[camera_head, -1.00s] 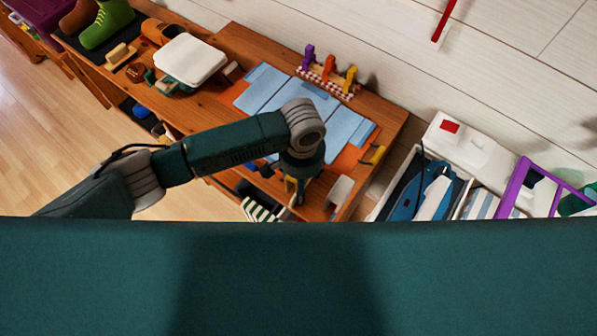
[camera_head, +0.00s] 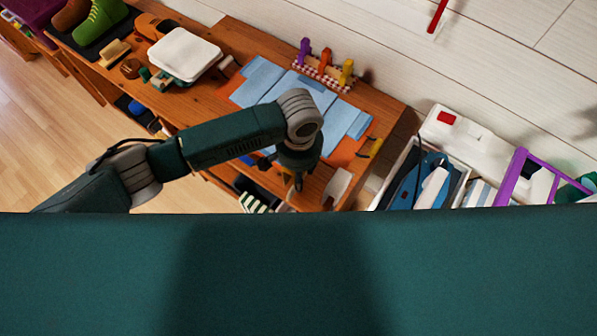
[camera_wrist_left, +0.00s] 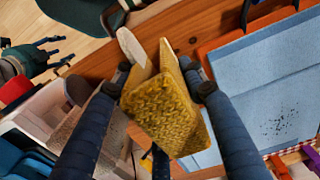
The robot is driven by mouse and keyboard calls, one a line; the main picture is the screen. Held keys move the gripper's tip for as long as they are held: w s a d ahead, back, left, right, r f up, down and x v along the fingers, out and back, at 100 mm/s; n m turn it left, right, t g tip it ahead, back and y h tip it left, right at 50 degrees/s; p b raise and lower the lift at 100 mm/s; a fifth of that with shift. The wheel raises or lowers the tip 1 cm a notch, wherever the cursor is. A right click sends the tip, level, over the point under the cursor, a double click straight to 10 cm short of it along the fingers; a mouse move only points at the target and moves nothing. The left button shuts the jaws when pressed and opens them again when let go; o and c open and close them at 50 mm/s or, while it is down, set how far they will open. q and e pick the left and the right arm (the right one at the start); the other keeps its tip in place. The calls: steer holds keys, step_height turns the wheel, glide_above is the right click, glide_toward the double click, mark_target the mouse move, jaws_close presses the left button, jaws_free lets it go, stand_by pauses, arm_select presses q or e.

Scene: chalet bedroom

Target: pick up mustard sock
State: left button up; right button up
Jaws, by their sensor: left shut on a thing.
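The mustard sock (camera_wrist_left: 165,105), a knitted folded yellow piece, is between the two dark fingers of my left gripper (camera_wrist_left: 160,84) in the left wrist view. The gripper is shut on it. In the head view my left gripper (camera_head: 297,182) points down over the near right end of the wooden desk; the sock is hardly visible there. My right gripper (camera_wrist_left: 66,50) shows at the upper left of the wrist view, with its fingertips apart and nothing between them.
The wooden desk (camera_head: 235,48) carries light blue sheets (camera_head: 262,78) on an orange mat, and several coloured pegs (camera_head: 325,62) on a checked base at the back. A white-topped stool-like item (camera_head: 184,54) stands left. A bin with a blue iron-like object (camera_head: 405,185) is right of the desk.

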arm_select(q)
step_height(320, 180, up, 18)
steer(key=b, duration=0.2)
steer(key=s+a+n+b, duration=0.1)
steer(key=a+n+b, duration=0.1)
steer(key=a, duration=0.8)
steer(key=s+a+r+n+b, duration=0.1)
steer(key=a+n, duration=0.3)
steer(key=a, duration=0.5)
steer(key=shift+s+a+r+b, duration=0.25)
steer(key=shift+s+a+b, duration=0.15)
steer(key=shift+s+b, duration=0.45)
steer(key=shift+w, duration=0.1)
